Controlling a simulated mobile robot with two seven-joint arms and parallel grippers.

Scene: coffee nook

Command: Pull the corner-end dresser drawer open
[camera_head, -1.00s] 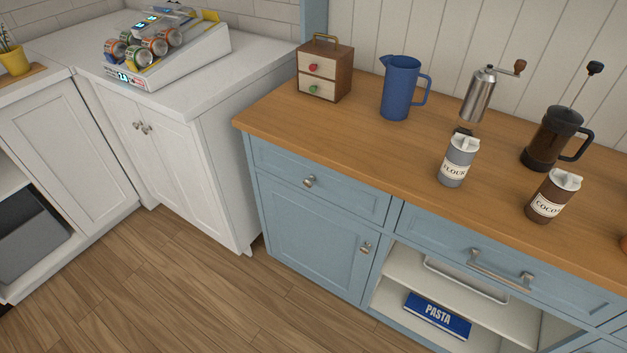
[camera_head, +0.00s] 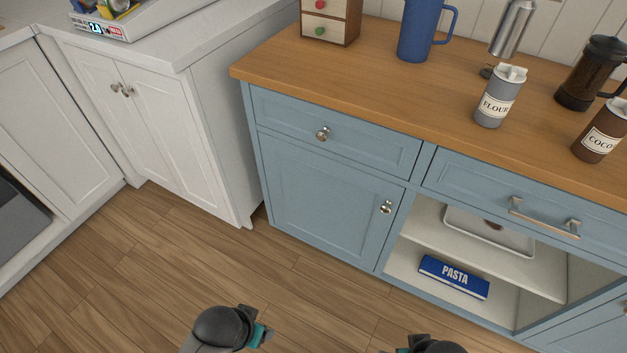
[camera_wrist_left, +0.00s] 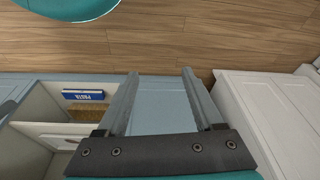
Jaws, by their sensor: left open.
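The corner-end drawer (camera_head: 375,143) is the blue front at the left end of the dresser, under the wooden top, and is shut flush. Its round metal knob (camera_head: 323,133) is at the middle of the front. In the head view my left arm shows at the bottom edge, low over the floor and well short of the drawer. In the left wrist view my left gripper (camera_wrist_left: 160,72) is open and empty, its fingers spread in front of the blue dresser face. Only a dark part of my right arm shows at the bottom edge; its fingers are out of frame.
A door with a knob (camera_head: 386,207) is below the drawer. Right of it are a wide drawer with a bar handle (camera_head: 544,217) and open shelves with a pasta box (camera_head: 454,277). A white cabinet (camera_head: 165,120) stands to the left. The wooden floor (camera_head: 290,290) in front is clear.

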